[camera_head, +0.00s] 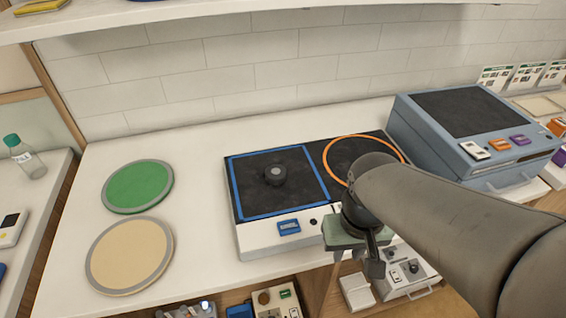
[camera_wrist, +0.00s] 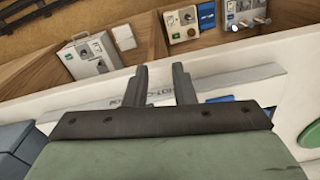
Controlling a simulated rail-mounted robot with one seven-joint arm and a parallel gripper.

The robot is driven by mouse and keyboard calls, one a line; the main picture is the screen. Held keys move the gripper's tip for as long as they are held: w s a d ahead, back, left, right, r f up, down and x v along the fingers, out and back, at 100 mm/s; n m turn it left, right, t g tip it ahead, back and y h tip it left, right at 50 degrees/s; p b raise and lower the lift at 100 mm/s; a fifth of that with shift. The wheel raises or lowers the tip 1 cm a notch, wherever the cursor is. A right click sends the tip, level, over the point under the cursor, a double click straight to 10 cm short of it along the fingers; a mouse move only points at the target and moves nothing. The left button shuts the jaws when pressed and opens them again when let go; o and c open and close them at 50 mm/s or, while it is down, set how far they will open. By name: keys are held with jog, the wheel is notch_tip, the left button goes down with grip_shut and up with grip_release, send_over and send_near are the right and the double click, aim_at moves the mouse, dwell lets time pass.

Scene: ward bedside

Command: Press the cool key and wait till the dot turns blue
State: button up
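The two-zone plate unit (camera_head: 240,240) stands at the counter's front, with a blue square zone and an orange ring on its black top. A blue key (camera_head: 288,227) is on its white front strip, probably the cool key. A small dot (camera_head: 313,222) right of it looks dark, not blue. My gripper (camera_head: 375,265) is at the unit's front right, right of the blue key, and hides part of the strip. In the wrist view my gripper (camera_wrist: 162,85) has two fingers apart with nothing between them. Contact with the strip cannot be told.
A dark round knob-like piece (camera_head: 275,175) sits in the blue zone. A blue-grey box device (camera_head: 440,140) stands at right. Green (camera_head: 138,187) and tan (camera_head: 128,256) round mats lie at left. Boxes with controls (camera_wrist: 90,55) are below the counter edge.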

grip_shut()
dwell(1.4)
